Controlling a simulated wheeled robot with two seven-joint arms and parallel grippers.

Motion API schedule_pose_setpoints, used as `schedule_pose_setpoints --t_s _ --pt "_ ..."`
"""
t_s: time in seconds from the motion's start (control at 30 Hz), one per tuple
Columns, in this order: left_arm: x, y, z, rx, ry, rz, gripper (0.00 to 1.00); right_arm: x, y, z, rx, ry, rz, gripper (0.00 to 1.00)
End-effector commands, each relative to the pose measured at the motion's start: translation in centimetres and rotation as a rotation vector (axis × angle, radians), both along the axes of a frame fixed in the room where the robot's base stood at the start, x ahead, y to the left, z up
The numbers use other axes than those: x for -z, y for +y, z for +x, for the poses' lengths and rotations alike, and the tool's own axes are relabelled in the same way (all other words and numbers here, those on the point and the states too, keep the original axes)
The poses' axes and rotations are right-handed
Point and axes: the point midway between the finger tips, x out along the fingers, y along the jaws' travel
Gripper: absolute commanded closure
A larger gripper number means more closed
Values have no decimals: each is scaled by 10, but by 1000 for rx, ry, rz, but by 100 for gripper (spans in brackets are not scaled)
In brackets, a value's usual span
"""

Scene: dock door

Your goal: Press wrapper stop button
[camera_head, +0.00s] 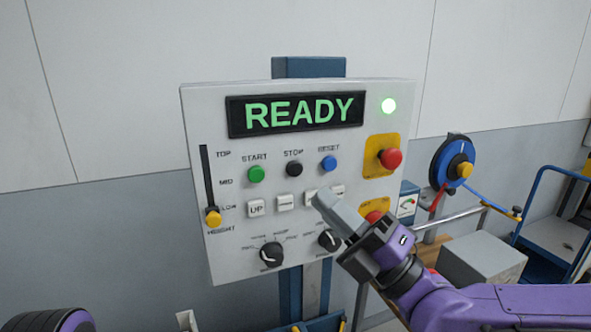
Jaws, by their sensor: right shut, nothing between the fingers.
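The black stop button (293,169) sits on the control panel (226,120), under the label STOP. It stands between the green start button (256,174) and the blue reset button (329,163). My left gripper is not in view.
A red mushroom button (390,158) on yellow is at the panel's right, with another red button (373,216) partly hidden by my right gripper. Black knobs (271,254) lie below, and a yellow-tipped slider (213,217) is at left. A blue reel (452,165) stands right of the panel.

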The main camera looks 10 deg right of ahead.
Motion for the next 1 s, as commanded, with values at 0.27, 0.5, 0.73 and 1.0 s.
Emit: schedule_pose_setpoints --t_s 0.27,0.5,0.73,1.0 --pt "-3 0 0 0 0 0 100 1 9 40 -1 4 -2 100" --pt "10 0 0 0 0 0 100 4 14 68 -2 2 0 100" --pt "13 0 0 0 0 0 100 1 16 77 -3 2 2 100" --pt "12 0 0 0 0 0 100 0 16 77 -2 2 2 100"
